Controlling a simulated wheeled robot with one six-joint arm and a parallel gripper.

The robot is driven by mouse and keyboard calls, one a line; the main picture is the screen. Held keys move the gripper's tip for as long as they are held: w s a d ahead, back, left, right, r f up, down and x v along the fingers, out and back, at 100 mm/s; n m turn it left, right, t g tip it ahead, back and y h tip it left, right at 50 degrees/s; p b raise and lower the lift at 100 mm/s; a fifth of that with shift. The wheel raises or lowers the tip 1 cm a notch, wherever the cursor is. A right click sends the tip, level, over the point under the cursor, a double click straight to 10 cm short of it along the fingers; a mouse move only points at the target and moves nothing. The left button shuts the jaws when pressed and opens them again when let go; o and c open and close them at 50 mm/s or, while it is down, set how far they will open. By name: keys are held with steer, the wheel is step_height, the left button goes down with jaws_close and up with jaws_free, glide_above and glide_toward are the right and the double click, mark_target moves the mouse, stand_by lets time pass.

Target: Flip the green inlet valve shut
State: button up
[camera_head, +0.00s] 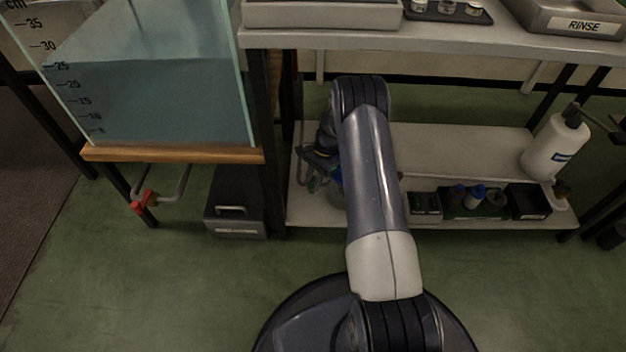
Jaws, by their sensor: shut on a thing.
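My gripper (314,168) is small and dark in this view, reaching down at the valve. It is shut on the valve, though the fingertips are hard to make out. The handle's angle cannot be told. A greyish vessel (336,188) beside the valve is mostly hidden behind my arm.
A water tank (150,100) stands left on a wooden-edged stand, with a red valve (145,200) below. A dark box (236,202) sits on the floor. The lower shelf (460,150) holds bottles and small boxes at right. The upper shelf (440,38) overhangs it.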

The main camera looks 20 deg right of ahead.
steer(key=o, duration=1)
steer(key=shift+r, duration=0.1)
steer(key=p+v, duration=0.3)
steer(key=v, duration=0.7)
steer(key=shift+d+r+p, duration=0.2)
steer(key=shift+r+p, duration=0.1)
steer(key=shift+p, duration=0.05)
steer(key=b+x, duration=0.3)
steer(key=x, duration=0.8)
steer(key=shift+w+b, duration=0.1)
steer(key=shift+b, duration=0.3)
steer(key=shift+r, duration=0.1)
